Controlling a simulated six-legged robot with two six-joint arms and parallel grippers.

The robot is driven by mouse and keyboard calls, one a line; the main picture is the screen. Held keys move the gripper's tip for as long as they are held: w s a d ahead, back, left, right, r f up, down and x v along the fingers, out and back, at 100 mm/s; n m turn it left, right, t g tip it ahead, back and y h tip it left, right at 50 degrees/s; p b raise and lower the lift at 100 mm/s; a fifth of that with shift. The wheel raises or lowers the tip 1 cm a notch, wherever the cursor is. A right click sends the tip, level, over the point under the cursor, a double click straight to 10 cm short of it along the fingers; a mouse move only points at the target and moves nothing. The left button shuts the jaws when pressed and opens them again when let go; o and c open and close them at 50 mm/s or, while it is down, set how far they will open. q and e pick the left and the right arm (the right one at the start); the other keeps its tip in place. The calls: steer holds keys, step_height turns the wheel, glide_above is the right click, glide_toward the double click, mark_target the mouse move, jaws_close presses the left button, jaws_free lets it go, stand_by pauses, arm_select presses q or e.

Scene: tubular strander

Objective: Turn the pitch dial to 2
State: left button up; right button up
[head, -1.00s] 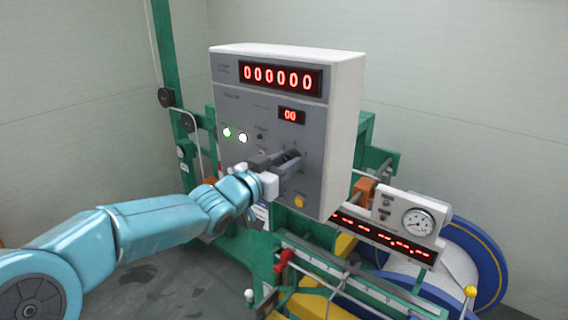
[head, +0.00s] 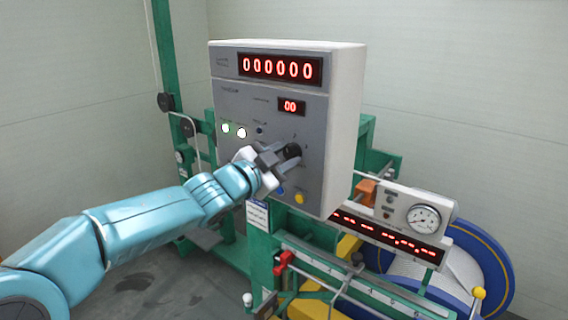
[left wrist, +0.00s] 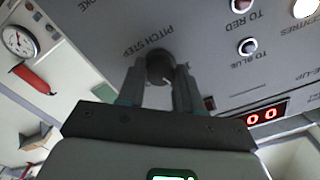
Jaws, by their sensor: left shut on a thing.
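The pitch dial (head: 292,151) is a dark round knob on the grey front of the control box. In the left wrist view the dial (left wrist: 160,66) sits below the lettering "PITCH STEP". My left gripper (head: 284,155) is shut on the dial, with one finger on each side of it, as the left wrist view also shows (left wrist: 159,85). The gripper looks rolled at a slant in the head view. The dial's pointer and most step marks are too small or hidden to read. My right gripper is not in view.
The control box (head: 343,120) has a red six-digit display (head: 279,69) and a small display (head: 291,107) reading 00. Lit buttons (head: 241,132) sit left of the dial, a yellow button (head: 299,198) below it. A gauge (head: 423,218) stands lower right.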

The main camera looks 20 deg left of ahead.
arm_select(q)
steer(key=shift+m+b, duration=0.6)
steer(key=shift+m, duration=1.3)
steer(key=o, duration=1)
steer(key=shift+o, duration=0.2)
steer(key=shift+s, duration=0.1)
steer(key=shift+s+a, duration=0.15)
steer(key=shift+s, duration=0.1)
steer(key=v, duration=1.5)
steer(key=shift+s+b, duration=0.3)
